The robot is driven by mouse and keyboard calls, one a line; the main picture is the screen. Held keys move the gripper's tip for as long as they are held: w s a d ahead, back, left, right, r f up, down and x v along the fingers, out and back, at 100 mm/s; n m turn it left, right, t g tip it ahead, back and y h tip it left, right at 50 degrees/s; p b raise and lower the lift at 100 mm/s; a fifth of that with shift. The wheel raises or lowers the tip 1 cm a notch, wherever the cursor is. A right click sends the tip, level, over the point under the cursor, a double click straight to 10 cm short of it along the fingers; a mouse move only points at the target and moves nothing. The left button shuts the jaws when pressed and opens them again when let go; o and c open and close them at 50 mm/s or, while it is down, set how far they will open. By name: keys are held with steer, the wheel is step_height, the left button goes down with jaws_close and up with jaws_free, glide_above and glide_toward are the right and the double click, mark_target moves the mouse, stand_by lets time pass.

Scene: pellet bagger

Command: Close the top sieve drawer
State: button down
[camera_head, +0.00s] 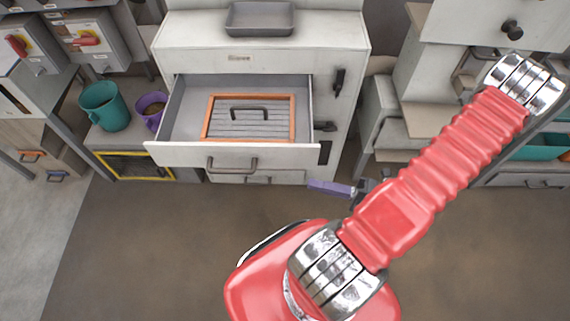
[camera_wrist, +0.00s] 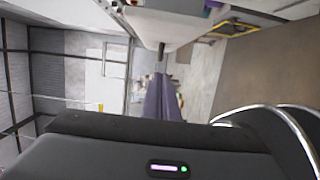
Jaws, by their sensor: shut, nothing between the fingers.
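The top sieve drawer (camera_head: 290,156) is pulled out from the pale cabinet (camera_head: 200,60). Its white front carries a dark bar handle (camera_head: 232,164). Inside lies an orange-framed sieve (camera_head: 208,118) with slats and a dark handle. My gripper (camera_head: 312,186) has purple fingers and is shut and empty. It appears close to the right end of the drawer front, a little below it in the picture; I cannot tell whether it touches. In the wrist view the shut fingers (camera_wrist: 160,80) point toward a pale panel (camera_wrist: 165,22), perhaps the drawer front.
A lower drawer handle (camera_head: 262,180) shows beneath the open drawer. A grey tray (camera_head: 260,18) sits on the cabinet top. A teal bucket (camera_head: 105,106) and a purple cup (camera_head: 150,108) stand to the left. Dark latches (camera_head: 338,82) line the cabinet's right side. Floor in front is clear.

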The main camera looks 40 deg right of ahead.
mark_target(285, 165)
steer(key=shift+w+a, duration=0.65)
steer(key=shift+w, duration=1.15)
steer(key=shift+w+a, duration=0.7)
steer(key=shift+w, duration=1.15)
steer(key=shift+w+a, duration=0.65)
steer(key=shift+w, duration=1.15)
